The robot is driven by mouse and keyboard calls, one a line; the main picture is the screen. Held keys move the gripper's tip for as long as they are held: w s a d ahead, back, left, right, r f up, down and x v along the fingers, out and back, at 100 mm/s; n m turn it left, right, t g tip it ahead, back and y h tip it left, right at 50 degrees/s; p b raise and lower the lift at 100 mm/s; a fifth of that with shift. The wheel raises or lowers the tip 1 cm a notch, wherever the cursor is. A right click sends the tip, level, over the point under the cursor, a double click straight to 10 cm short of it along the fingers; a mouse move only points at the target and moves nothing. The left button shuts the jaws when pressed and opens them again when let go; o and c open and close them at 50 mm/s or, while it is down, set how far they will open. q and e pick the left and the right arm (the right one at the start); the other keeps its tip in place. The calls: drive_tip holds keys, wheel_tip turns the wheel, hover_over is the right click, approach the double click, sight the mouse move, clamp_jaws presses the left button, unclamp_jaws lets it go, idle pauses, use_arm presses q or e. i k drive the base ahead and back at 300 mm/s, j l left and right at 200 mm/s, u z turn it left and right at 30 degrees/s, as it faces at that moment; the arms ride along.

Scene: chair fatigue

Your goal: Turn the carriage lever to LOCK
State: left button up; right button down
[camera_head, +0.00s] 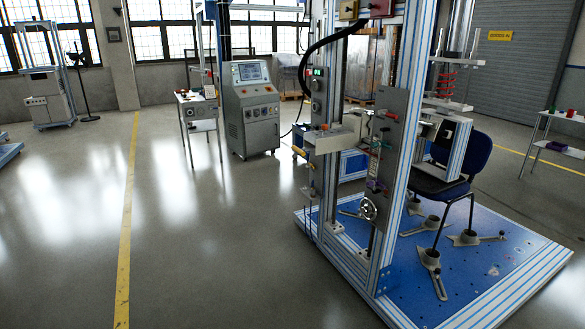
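The chair test rig stands at the centre right, with striped aluminium posts (398,200) on a blue base plate (490,262). A light grey carriage block (335,139) sits partway up the rig. A small lever with an orange grip (301,152) shows at its left end. A grey plate (388,125) on the front post carries a red knob (391,115) and other small fittings. I cannot tell which of these is the carriage lever, and no LOCK marking is readable. Neither of my grippers is in view.
A handwheel (368,208) sits low on the rig. A blue chair (460,160) stands on the base plate. A control console (250,110) and a small table (197,108) stand behind. The floor left of the rig is clear, with a yellow line (127,230).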

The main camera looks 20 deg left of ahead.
sight(389, 115)
drive_tip(key=i+j, duration=0.25)
drive_tip(key=i, duration=0.25)
drive_tip(key=i+j, duration=0.3)
drive_tip(key=i, duration=0.15)
drive_tip(key=i+j+u, duration=0.1)
drive_tip(key=i+j, duration=0.15)
drive_tip(key=i, duration=0.25)
drive_tip(key=i+j, duration=0.25)
drive_tip(key=i, duration=0.2)
drive_tip(key=i+j, duration=0.25)
drive_tip(key=i, duration=0.25)
drive_tip(key=u, duration=0.05)
